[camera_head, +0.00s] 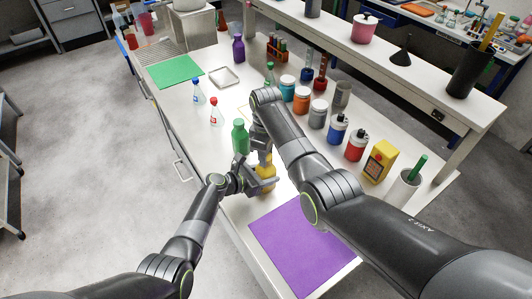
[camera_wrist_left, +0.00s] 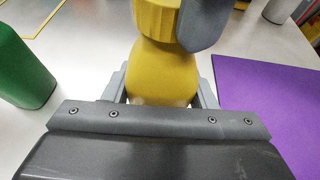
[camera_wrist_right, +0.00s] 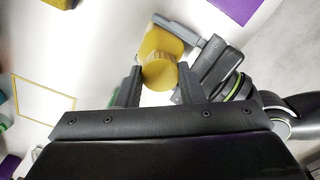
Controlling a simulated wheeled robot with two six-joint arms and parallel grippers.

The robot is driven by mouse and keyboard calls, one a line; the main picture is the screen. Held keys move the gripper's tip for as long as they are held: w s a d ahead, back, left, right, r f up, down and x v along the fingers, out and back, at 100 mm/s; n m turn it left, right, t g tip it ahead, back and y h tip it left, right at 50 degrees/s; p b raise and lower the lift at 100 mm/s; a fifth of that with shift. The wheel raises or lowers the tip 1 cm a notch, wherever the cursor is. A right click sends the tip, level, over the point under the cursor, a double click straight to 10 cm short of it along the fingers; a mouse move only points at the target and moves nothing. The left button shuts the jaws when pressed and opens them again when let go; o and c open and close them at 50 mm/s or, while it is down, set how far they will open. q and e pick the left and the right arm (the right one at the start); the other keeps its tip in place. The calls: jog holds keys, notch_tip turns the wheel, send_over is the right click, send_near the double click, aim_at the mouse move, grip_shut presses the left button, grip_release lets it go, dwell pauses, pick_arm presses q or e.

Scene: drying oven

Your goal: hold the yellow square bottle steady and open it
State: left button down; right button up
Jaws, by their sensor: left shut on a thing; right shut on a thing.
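The yellow square bottle (camera_head: 265,180) stands upright on the bench beside the purple mat. It also shows in the left wrist view (camera_wrist_left: 162,72). My left gripper (camera_head: 258,186) is shut around the bottle's body, with a finger on each side. My right gripper (camera_head: 264,157) is above it, shut on the yellow cap (camera_wrist_right: 160,72). In the left wrist view the cap (camera_wrist_left: 157,16) sits at the top of the bottle's neck, with a grey finger against its right side. I cannot tell whether the cap is loosened.
A green bottle (camera_head: 240,137) stands close to the left of the yellow bottle. The purple mat (camera_head: 300,245) lies in front. Several jars and bottles, such as the blue-labelled one (camera_head: 337,130), line the bench to the right. A green mat (camera_head: 174,71) lies far left.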

jog(key=n, duration=1.2)
jog(key=shift+n, duration=0.3)
jog(key=n, duration=0.3)
jog(key=shift+r, duration=0.1)
jog(key=shift+r, duration=0.1)
jog(key=shift+r, duration=1)
